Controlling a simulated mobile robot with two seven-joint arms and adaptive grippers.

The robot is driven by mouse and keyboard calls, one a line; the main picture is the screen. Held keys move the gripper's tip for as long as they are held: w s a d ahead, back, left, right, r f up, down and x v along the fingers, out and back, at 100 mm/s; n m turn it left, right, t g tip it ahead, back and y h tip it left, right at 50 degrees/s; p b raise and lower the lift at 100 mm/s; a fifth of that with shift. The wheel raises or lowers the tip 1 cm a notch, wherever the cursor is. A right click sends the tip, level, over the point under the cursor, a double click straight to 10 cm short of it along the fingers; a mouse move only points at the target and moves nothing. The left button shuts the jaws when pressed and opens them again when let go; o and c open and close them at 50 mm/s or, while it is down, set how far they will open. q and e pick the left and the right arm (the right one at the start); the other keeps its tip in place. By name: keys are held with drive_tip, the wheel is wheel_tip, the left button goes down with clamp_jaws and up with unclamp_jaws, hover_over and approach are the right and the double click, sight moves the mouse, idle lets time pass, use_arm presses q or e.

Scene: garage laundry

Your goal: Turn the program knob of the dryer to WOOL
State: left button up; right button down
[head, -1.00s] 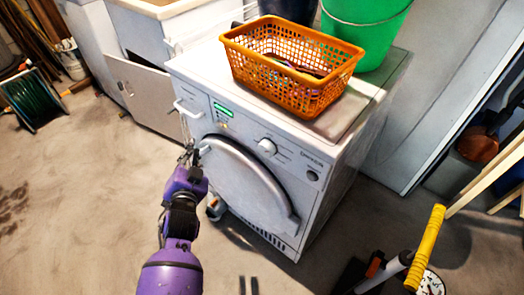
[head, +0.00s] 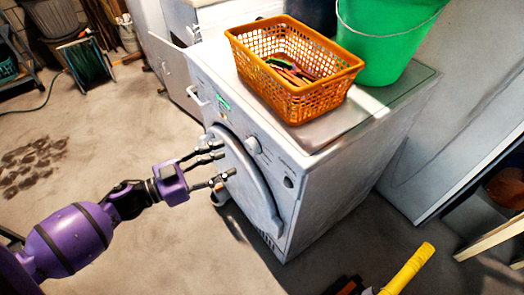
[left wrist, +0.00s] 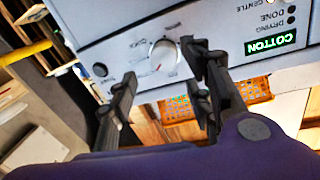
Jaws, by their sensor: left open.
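The white dryer (head: 345,142) stands in the middle of the head view. Its round program knob (head: 253,145) is on the upper front panel, right of the small green display (head: 223,104). In the left wrist view, the white knob (left wrist: 163,55) shows between the fingers, and the display (left wrist: 270,44) reads COTTON in green, upside down. My left gripper (head: 226,163) is open and empty in front of the dryer, just left of and below the knob in the head view. I see no clear contact with the knob. My right gripper is out of view.
An orange basket (head: 300,95) and a green bucket (head: 385,40) stand on the dryer. A yellow-handled tool (head: 408,268) is at lower right.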

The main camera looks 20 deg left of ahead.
sight(250, 151)
use_arm(q)
drive_tip(key=shift+n, duration=0.4)
drive_tip(key=x, duration=0.7)
drive_tip(key=shift+w+d+r, duration=0.1)
drive_tip(key=shift+d+r, duration=0.05)
drive_tip(key=shift+r, duration=0.05)
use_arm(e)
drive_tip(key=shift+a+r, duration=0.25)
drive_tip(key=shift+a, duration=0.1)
use_arm(q)
drive_tip(key=shift+c, duration=0.3)
drive_tip(key=c, duration=1)
drive_tip(key=shift+o, duration=0.2)
drive_tip(key=shift+d, duration=0.1)
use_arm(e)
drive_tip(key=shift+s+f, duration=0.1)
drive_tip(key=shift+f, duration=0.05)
use_arm(q)
drive_tip(key=shift+h, duration=0.3)
